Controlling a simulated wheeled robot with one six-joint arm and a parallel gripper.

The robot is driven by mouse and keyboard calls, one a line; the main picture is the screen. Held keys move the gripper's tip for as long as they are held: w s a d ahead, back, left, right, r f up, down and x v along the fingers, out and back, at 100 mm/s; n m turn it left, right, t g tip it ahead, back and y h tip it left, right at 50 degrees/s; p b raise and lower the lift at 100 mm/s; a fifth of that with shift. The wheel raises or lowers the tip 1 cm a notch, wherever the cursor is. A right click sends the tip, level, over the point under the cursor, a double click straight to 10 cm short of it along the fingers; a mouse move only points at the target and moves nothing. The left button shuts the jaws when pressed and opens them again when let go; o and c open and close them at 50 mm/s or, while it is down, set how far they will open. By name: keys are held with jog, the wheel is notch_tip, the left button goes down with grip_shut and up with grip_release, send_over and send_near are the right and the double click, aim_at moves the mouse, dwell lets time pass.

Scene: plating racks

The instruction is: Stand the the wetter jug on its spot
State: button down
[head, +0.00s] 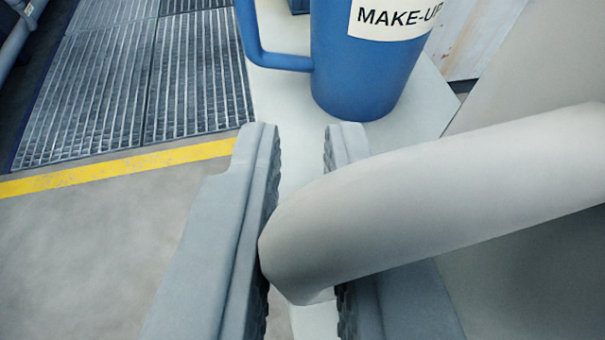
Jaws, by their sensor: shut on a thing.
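My gripper (301,140) is shut on the thick handle of a pale grey jug (400,208). The handle runs from between the jaws to the right, and the jug's body fills the right side of the view, cut off by the frame edge. No label shows on this jug, so I cannot read whether it is the wetter one. Its base and whatever is under it are hidden. No marked spot for it can be made out.
A blue jug (365,75) labelled MAKE-UP stands upright on a pale bench top (285,95) beyond my fingertips, its handle to the left. Metal floor grating (150,75) and a yellow floor line (120,168) lie at left. The grey floor at lower left is clear.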

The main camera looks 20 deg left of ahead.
jog(key=shift+f, duration=0.45)
dwell(0.3)
jog(key=c, duration=1.4)
grip_release()
jog(key=shift+o, duration=0.2)
jog(key=shift+s, duration=0.1)
